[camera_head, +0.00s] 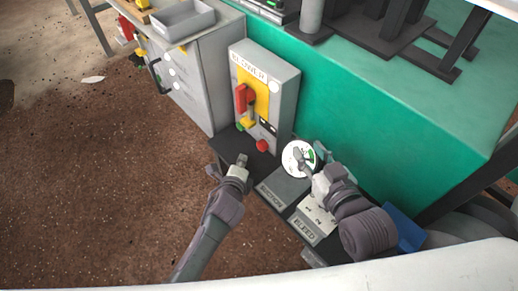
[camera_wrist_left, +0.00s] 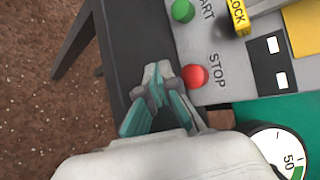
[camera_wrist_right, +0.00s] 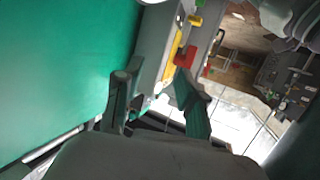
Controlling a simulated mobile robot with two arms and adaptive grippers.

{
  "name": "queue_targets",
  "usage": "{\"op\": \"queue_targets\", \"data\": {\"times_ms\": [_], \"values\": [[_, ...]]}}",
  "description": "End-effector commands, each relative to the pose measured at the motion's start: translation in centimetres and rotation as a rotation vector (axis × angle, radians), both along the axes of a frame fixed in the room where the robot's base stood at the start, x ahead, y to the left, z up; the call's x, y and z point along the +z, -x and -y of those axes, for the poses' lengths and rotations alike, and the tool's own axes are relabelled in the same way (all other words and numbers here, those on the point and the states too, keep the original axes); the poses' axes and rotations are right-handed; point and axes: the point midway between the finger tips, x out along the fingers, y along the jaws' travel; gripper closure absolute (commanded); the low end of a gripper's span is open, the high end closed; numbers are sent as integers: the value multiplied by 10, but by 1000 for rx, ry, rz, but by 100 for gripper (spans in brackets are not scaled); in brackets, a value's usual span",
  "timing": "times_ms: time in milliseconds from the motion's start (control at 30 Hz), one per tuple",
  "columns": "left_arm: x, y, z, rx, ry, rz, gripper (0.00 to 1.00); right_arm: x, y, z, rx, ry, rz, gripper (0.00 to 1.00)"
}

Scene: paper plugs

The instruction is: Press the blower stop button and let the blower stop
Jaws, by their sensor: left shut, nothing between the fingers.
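The grey blower box (camera_head: 286,84) stands at the back of a dark bench, with a red handle (camera_head: 240,97) on a yellow plate. The red stop button (camera_head: 262,145) is low on its front. In the left wrist view the stop button (camera_wrist_left: 194,76) is beside the printed STOP, below the green start button (camera_wrist_left: 183,10). My left gripper (camera_head: 242,160) is shut and empty, just left of the stop button in the head view; its fingertips (camera_wrist_left: 158,72) look close to the button, contact unclear. My right gripper (camera_head: 304,162) is in front of the gauge; its fingers (camera_wrist_right: 158,92) are apart and empty.
A round white gauge (camera_head: 289,161) stands right of the box, partly hidden by my right gripper. Labelled grey panels (camera_head: 284,186) lie on the bench before it. A green surface (camera_head: 345,120) rises behind. A grey cabinet (camera_head: 205,85) stands left; open brown floor (camera_head: 90,180) lies further left.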

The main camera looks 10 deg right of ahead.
Motion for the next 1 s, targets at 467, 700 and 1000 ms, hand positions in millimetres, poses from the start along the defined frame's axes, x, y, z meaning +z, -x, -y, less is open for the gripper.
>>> {"op": "queue_targets", "data": {"times_ms": [467, 700, 1000], "values": [[0, -20, 27, 1, 0, 0, 100, 44, -11, -10, 17, -66, 259, 60], [0, -21, 28, 0, -1, 1, 100, 47, -11, -10, 18, -69, 270, 60], [0, -20, 27, 0, -1, 1, 100, 47, -11, -10, 18, -68, 269, 60]]}}
